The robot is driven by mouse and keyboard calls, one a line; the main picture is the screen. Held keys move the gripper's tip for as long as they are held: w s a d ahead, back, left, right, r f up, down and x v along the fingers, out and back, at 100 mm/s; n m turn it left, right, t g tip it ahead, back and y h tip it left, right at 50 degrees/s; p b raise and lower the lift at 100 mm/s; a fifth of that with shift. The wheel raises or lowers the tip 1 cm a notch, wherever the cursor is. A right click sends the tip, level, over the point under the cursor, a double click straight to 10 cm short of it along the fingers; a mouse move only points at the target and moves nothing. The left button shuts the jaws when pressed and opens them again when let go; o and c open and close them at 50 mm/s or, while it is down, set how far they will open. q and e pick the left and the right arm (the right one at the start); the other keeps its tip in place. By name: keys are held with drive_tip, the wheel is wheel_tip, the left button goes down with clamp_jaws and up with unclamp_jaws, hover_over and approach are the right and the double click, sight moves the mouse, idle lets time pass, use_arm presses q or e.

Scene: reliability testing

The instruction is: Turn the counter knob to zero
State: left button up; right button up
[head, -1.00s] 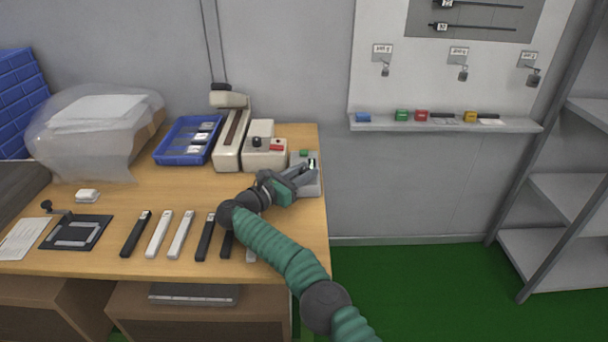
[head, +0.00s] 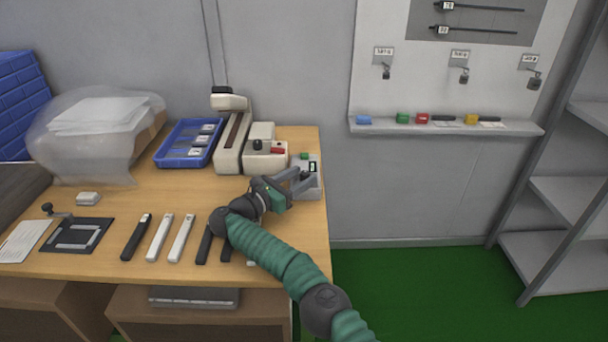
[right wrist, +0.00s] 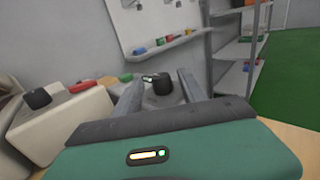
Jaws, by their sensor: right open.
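The counter is a small grey box (head: 314,191) at the right edge of the table, with a green button (head: 304,156) and a small dark display (head: 312,167). Its black knob (right wrist: 163,84) shows in the right wrist view, between the two fingers of my right gripper (right wrist: 157,82). The fingers are apart, and I see no clear contact with the knob. In the head view my right gripper (head: 303,179) is over the counter and hides the knob. My left gripper is not in view.
A beige machine (head: 262,160) with a black knob and red button stands just left of the counter. A blue tray (head: 161,158) is farther left. Several black and white bars (head: 158,238) lie in front. A wall shelf (head: 400,128) is behind, right.

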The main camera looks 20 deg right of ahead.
drive_tip(key=p+v, duration=0.1)
drive_tip(key=v, duration=1.4)
drive_tip(key=shift+f+p, duration=0.1)
drive_tip(key=shift+p, duration=0.25)
